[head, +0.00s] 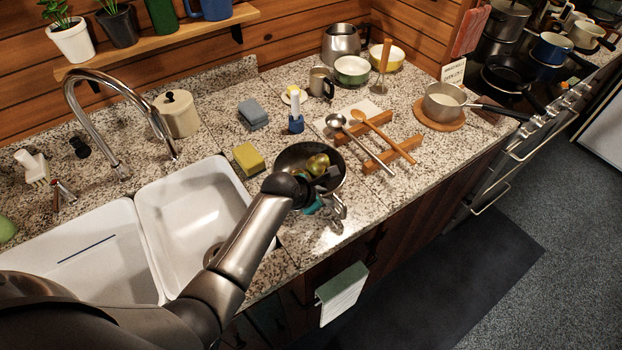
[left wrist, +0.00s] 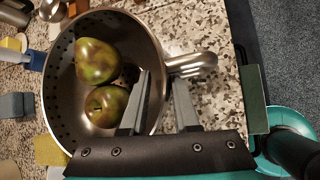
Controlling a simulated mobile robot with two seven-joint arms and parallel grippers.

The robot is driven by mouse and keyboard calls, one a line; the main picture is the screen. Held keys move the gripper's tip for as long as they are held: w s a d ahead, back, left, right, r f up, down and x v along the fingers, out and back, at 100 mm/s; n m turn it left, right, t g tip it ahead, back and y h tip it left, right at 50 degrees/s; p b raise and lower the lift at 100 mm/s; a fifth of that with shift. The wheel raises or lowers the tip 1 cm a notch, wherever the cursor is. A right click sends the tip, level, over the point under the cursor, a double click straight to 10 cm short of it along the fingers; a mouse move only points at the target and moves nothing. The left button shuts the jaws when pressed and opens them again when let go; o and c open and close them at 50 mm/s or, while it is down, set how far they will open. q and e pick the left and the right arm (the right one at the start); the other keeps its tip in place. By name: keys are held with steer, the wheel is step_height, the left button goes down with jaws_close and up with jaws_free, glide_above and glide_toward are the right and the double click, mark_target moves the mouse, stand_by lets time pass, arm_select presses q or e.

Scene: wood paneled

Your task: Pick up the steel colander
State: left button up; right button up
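The steel colander (head: 289,156) stands on the granite counter just right of the sink, holding two green-brown fruits. In the left wrist view, the colander (left wrist: 62,88) shows its perforated wall and a looped wire handle on the right. My left gripper (head: 330,178) is over the colander's near right side. In the left wrist view, the left gripper (left wrist: 163,85) has its fingers apart, one over the inside of the bowl and one outside, with the rim between them. Contact with the rim is not clear. My right gripper is in neither view.
A ladle (head: 358,144) and wooden spoon lie on a wooden rest to the right. The white double sink (head: 184,207) is to the left. The counter's front edge is close.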

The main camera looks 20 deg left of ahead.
arm_select(q)
jaws_close()
steer(key=shift+w+r, duration=0.1)
stand_by(0.3)
steer(key=shift+r, duration=0.1)
steer(key=shift+r, duration=0.65)
step_height(320, 180, up, 18)
steer(key=p, duration=0.3)
steer(key=shift+r, duration=0.25)
